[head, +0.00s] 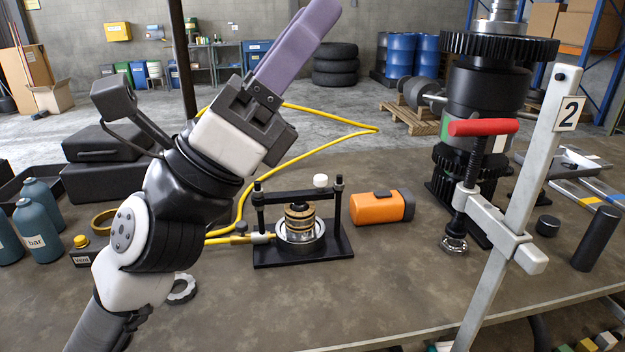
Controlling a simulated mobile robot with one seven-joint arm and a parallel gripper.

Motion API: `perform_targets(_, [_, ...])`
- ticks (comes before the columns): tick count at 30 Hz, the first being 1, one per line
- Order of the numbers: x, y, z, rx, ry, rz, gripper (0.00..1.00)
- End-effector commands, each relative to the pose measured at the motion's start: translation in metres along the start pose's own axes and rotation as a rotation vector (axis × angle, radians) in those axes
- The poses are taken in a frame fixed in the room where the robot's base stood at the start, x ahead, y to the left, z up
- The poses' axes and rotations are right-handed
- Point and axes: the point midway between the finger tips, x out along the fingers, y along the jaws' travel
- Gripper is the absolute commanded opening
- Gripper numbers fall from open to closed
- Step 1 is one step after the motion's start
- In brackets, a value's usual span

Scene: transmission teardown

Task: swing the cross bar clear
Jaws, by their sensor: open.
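The black cross bar (298,196) lies level across two upright posts of a small black fixture (330,255) on the bench. A white round knob (320,181) shows just above the bar's right part. Under the bar stands a stack of brass-coloured and dark rings (299,217) in a silver cup (300,241). My gripper (322,12) has purple fingers, is open and points up and to the right. It is well above the cross bar and apart from it, with nothing seen between its fingers. The fingers overlap in this view.
A yellow hose (241,205) runs to the fixture's left side. An orange and black canister (378,207) lies right of it. A clamp with a red handle (483,127) and a tall geared assembly (490,85) stand further right. The front of the bench is mostly clear.

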Motion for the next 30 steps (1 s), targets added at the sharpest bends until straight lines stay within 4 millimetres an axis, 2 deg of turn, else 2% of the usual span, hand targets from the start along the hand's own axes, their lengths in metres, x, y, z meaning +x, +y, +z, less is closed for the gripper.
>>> perform_targets(1, [0.001,0.022,-0.020,0.048,0.074,0.063,0.48])
perform_targets(2, [-0.001,0.037,-0.033,0.078,0.116,0.099,0.48])
perform_targets(5, [-0.021,0.085,-0.072,0.174,0.262,0.222,0.48])
perform_targets(8, [-0.061,0.134,-0.104,0.263,0.411,0.349,0.48])
perform_targets(9, [-0.082,0.151,-0.115,0.295,0.469,0.398,0.48])
perform_targets(13, [-0.150,0.192,-0.137,0.373,0.633,0.531,0.48])
perform_targets(15, [-0.181,0.204,-0.143,0.399,0.698,0.582,0.48])
perform_targets(18, [-0.211,0.213,-0.147,0.420,0.756,0.628,0.48])
perform_targets(21, [-0.222,0.217,-0.150,0.427,0.780,0.644,0.48])
perform_targets(23, [-0.222,0.219,-0.151,0.428,0.783,0.645,0.48])
perform_targets(30, [-0.201,0.239,-0.166,0.425,0.780,0.641,0.48])
